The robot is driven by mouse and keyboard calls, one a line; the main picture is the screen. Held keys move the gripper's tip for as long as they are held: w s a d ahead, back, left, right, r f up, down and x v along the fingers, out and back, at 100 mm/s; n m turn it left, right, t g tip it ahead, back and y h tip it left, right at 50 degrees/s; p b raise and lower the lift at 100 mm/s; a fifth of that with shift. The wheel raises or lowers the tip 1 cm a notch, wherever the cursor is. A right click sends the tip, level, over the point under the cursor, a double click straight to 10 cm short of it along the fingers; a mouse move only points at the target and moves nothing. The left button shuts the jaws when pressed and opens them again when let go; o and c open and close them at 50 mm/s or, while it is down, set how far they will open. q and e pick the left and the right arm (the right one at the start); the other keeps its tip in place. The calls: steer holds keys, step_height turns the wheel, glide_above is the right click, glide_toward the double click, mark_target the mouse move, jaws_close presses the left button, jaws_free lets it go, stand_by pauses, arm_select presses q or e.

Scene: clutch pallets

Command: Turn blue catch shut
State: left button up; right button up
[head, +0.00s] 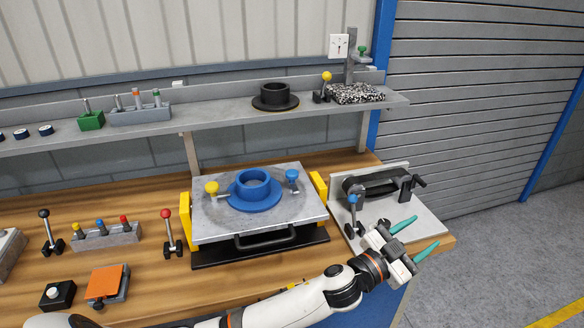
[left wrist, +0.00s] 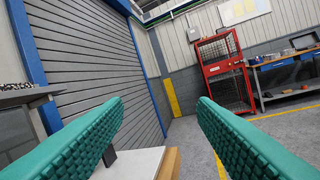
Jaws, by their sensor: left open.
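A metal pallet plate (head: 211,229) lies on the bench with a blue flanged ring (head: 254,187) at its middle. A blue-knobbed catch (head: 292,176) stands at the plate's right side. A yellow-knobbed catch (head: 212,188) is at its left. Another blue-knobbed lever (head: 353,200) stands on the grey fixture at the right. My left gripper (head: 416,237) is open and empty, right of the plate and in front of the fixture, with its teal fingers pointing right. The left wrist view shows both fingers (left wrist: 160,115) apart with nothing between them. My right gripper is not in view.
The grey fixture (head: 428,226) holds a black part (head: 375,183) at the bench's right end. A black handle (head: 264,239) runs along the pallet's front. Red-knobbed (head: 167,214) and black-knobbed (head: 44,214) levers stand left. A shelf (head: 215,122) hangs above. Open floor lies right.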

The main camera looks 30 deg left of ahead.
arm_select(q)
steer(key=w+d+r+m+g+h, duration=0.1)
steer(key=d+r+m+g+h, duration=0.6)
steer(key=m, duration=0.4)
step_height(320, 180, up, 8)
steer(key=n+g+y, duration=0.3)
steer(key=g+y, duration=0.8)
steer(key=y, duration=0.5)
glide_above(292, 172)
step_height(292, 172, down, 11)
steer(key=shift+s+f+p, duration=0.1)
steer(key=shift+f+p, duration=0.05)
steer(key=shift+p, duration=0.7)
steer(key=shift+c, duration=0.3)
steer(key=c, duration=0.9)
